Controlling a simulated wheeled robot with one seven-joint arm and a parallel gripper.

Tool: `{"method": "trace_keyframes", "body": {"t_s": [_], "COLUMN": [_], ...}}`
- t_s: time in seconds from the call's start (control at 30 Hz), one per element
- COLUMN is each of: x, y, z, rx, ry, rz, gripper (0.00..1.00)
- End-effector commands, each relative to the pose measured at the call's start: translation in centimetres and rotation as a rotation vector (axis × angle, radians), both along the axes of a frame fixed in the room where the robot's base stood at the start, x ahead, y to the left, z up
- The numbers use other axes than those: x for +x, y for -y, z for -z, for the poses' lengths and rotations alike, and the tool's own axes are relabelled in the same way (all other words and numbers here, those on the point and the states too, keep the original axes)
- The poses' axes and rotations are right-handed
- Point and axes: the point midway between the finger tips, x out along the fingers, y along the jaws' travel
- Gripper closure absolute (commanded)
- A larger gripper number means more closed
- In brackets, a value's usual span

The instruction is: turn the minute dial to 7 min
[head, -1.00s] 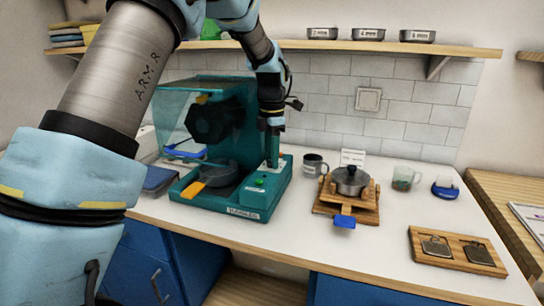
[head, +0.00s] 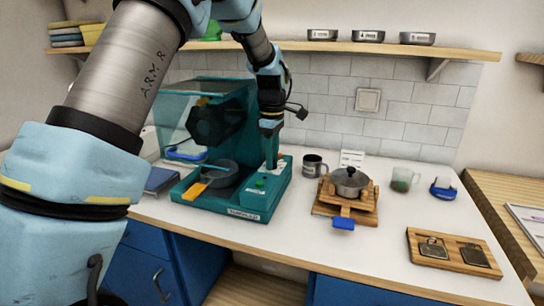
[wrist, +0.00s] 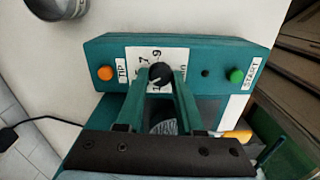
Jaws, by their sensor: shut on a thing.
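In the head view my gripper (head: 271,150) points down at the machine's right part and the dial cannot be made out. The fingers hide part of the scale, and I cannot tell the exact setting.
An orange TIP button (wrist: 105,73) and a green START button (wrist: 236,76) flank the dial. A dark pan (head: 221,174) stands in the machine. A grey mug (head: 314,166) and a lidded pot (head: 349,181) on a wooden stand are to the right.

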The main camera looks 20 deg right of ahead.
Motion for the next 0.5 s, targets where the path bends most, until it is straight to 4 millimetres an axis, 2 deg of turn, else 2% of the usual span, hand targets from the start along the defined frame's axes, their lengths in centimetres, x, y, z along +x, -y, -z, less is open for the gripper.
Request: {"method": "trace_keyframes", "body": {"t_s": [0.5], "x": [-0.09], "y": [0.10], "z": [-0.09], "rx": [-0.002], "ry": [-0.001], "rz": [0.490], "gripper": [1.00]}}
